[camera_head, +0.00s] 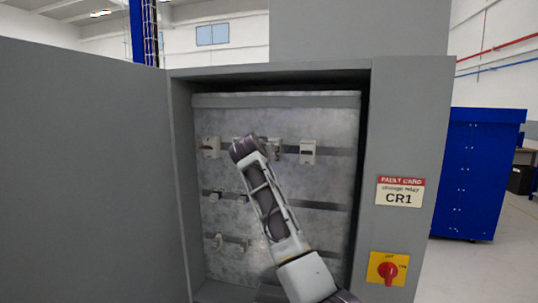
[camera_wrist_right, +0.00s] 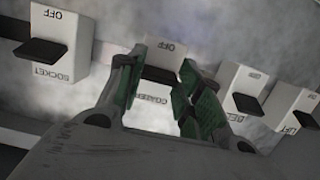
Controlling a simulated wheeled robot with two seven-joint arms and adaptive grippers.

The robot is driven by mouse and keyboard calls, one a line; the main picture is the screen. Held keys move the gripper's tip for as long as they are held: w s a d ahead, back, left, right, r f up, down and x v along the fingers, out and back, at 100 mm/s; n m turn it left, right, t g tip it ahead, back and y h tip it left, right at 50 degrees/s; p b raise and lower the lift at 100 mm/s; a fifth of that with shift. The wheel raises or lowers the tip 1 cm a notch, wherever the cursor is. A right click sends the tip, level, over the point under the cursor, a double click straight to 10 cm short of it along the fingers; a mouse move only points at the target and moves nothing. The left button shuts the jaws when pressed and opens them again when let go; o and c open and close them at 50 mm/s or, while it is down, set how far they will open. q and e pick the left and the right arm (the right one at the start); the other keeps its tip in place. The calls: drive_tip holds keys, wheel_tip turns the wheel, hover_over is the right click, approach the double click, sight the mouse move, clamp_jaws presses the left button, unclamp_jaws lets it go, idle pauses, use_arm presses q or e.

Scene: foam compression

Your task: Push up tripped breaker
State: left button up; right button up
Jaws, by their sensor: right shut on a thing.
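Small white breakers with dark levers sit on rails in the open grey cabinet; one shows at the upper left of the rails (camera_head: 211,147) in the head view. In the right wrist view, a breaker with a partly covered label starting "CO" (camera_wrist_right: 166,55) stands between the green-padded fingers of my right gripper (camera_wrist_right: 161,70). The fingers are shut on it, one on each side, around its dark lever. In the head view my right arm reaches in from the lower right and hides part of the top row. My left gripper is out of view.
A SOCKET breaker (camera_wrist_right: 62,42) stands left of the held one, and others, one labelled LIFT (camera_wrist_right: 291,103), stand to its right. The open cabinet door (camera_head: 90,180) fills the left side. A red rotary switch (camera_head: 387,269) is on the right-hand panel.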

drive_tip(key=shift+r, duration=0.2)
drive_tip(key=o, duration=1)
drive_tip(key=shift+f, duration=0.1)
drive_tip(key=shift+v, duration=3.75)
drive_tip(key=shift+f, duration=0.15)
